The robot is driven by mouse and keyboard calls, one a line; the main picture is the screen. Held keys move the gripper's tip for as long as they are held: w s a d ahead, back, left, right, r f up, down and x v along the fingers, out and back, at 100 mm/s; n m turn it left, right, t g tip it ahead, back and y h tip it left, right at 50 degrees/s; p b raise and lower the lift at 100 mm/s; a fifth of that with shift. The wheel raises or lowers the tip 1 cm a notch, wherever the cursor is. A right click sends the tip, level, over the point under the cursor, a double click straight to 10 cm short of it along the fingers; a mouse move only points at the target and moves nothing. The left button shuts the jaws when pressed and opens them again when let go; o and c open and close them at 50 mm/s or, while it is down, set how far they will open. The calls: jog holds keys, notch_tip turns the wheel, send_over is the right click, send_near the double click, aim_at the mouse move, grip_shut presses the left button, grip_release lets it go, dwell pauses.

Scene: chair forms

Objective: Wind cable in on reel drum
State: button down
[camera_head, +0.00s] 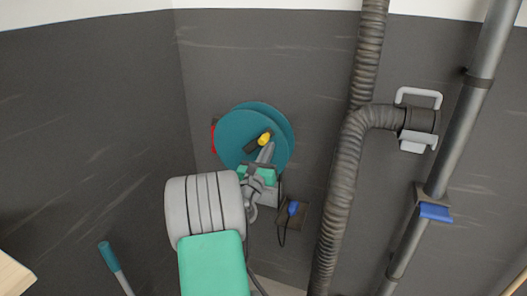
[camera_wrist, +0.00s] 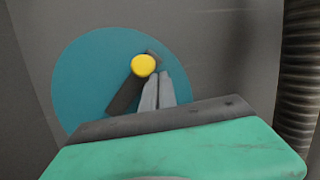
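The reel drum (camera_head: 246,121) is a teal disc on the back wall; it fills the left middle of the wrist view (camera_wrist: 80,75). Its dark crank arm (camera_wrist: 124,96) carries a yellow knob (camera_head: 265,138), which also shows in the wrist view (camera_wrist: 143,65). My gripper (camera_head: 269,146) is at the drum's lower right, just below the knob. In the wrist view its grey fingers (camera_wrist: 158,76) lie nearly together, right of the knob. They look shut with nothing visible between them; whether they touch the knob is unclear. A dark cable (camera_head: 283,236) hangs below a blue plug (camera_head: 293,208).
A ribbed hose (camera_head: 340,190) runs down the wall right of the drum. A grey pipe (camera_head: 465,120) with a blue-marked bracket (camera_head: 434,212) stands farther right. A teal-ended handle (camera_head: 110,256) is at lower left. A pale wooden edge (camera_head: 14,275) shows at far left.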

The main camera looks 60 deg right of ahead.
jog(key=r+p, duration=0.1)
jog(key=w+r+p, duration=0.1)
jog(key=p, duration=0.1)
jog(key=w+r+p, duration=0.1)
jog(key=shift+a+r+p, duration=0.1)
jog(key=shift+r+p, duration=0.2)
jog(key=shift+p, duration=0.05)
jog(key=shift+w+r+n+t+p, duration=0.3)
jog(key=shift+w+r+n+p, duration=0.15)
jog(key=shift+n+p, duration=0.55)
jog(key=shift+w+a+r+p, duration=0.1)
jog(key=shift+w+r+p, duration=0.05)
jog(key=shift+w+p, duration=0.4)
jog(key=shift+w+a+r+p, duration=0.1)
jog(key=shift+w+r+p, duration=0.05)
jog(key=shift+w+p, duration=0.4)
jog(key=s, duration=0.1)
jog(key=s+f, duration=0.1)
jog(key=s, duration=0.1)
jog(key=shift+s+d+f+b, duration=0.1)
jog(key=shift+d+f+b, duration=0.1)
jog(key=shift+f+b, duration=0.15)
jog(key=s+a, duration=0.1)
jog(key=a, duration=0.1)
jog(key=b, duration=0.5)
send_near(261, 143)
jog(key=shift+s+d+r, duration=0.75)
jog(key=shift+s+r, duration=0.25)
jog(key=shift+s, duration=0.05)
